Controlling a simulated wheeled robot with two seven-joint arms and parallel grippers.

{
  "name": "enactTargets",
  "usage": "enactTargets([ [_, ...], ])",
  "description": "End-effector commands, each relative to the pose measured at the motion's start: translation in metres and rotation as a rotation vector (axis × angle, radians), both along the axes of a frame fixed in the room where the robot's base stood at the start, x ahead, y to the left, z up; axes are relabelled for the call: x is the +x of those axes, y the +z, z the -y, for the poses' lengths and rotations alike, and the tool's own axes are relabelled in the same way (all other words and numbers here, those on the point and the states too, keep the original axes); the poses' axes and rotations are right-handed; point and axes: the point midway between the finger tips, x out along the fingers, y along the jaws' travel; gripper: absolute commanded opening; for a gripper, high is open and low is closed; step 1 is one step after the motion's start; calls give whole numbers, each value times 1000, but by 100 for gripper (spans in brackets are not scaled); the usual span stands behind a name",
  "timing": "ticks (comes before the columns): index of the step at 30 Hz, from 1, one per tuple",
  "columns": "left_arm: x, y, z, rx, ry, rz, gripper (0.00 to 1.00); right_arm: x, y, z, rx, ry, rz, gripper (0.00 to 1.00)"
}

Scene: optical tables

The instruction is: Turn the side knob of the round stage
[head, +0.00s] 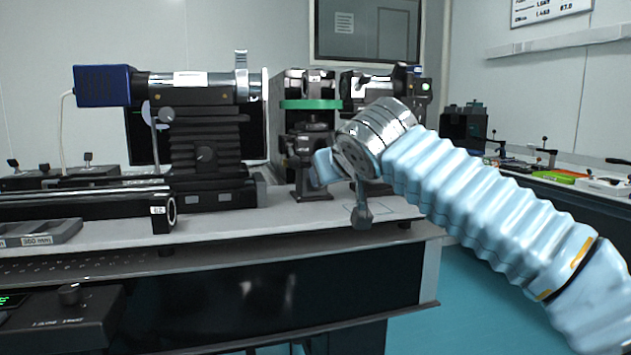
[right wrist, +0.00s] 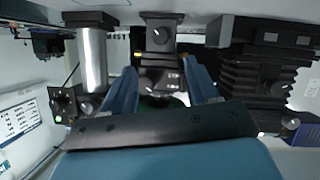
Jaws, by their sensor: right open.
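The round stage looks to be the dark mount with a bright green ring (head: 310,104), standing on the bench between larger devices. Its dark body (head: 303,146) is partly hidden behind my right wrist. In the right wrist view, which is upside down, this mount's dark body (right wrist: 160,72) shows between my fingers, with a round dark knob (right wrist: 157,36) on its face beyond the fingertips. My right gripper (right wrist: 164,72) is open, one blue finger on each side of the body; contact cannot be told. In the head view, its blue finger (head: 324,167) shows before the mount. My left gripper is not in view.
A black stacked stage with a blue-ended cylinder (head: 205,88) stands to the left. Another black optical device (head: 385,85) stands close behind my right wrist. A long black rail (head: 85,215) lies at the bench's left front. The bench edge (head: 425,232) is below my wrist.

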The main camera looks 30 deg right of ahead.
Motion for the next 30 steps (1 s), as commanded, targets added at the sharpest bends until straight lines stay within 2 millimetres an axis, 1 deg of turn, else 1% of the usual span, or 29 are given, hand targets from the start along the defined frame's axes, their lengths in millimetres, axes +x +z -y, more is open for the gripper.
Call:
enactTargets([
  [2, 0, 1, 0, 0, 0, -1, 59, 6, -2, 2, 0, -1, 0, 59],
  [5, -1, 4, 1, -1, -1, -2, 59, 21, -8, 7, -1, -2, -2, 59],
  [12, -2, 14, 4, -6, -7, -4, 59, 70, -28, 23, -3, -1, -4, 59],
  [18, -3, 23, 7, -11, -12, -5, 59, 103, -42, 34, -2, 0, -4, 59],
  [21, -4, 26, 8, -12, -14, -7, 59, 113, -47, 38, -2, 0, -1, 59],
  [24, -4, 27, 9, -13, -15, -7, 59, 118, -50, 40, 0, 0, 0, 59],
  [30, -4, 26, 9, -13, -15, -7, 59, 119, -51, 40, 0, 1, 1, 59],
])
